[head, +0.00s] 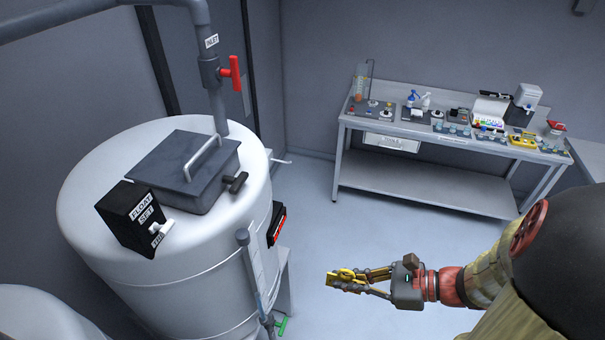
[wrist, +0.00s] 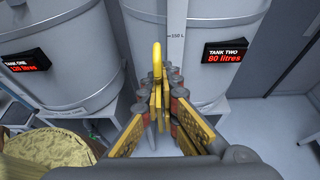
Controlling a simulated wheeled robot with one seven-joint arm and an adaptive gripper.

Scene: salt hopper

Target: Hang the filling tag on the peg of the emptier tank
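My gripper (head: 352,281) is in mid-air to the right of the large white tank, apart from it. In the wrist view its fingers (wrist: 160,100) are closed around a narrow yellow piece with a rounded top, which looks like the tag (wrist: 157,60). Tank two (wrist: 205,30) has a display (wrist: 224,53) reading 80 litres. Tank one (wrist: 60,45) is at left; its display (wrist: 24,61) appears to read 120 litres. The large tank (head: 190,265) in the head view carries a side display (head: 277,223). No peg can be made out clearly.
A sight tube (wrist: 177,35) marked 150 L runs up beside tank two. A pipe with a red valve handle (head: 231,73) rises above the large tank. A green handle (head: 282,326) sits low beside it. A cluttered bench (head: 425,180) stands at the back; floor between is clear.

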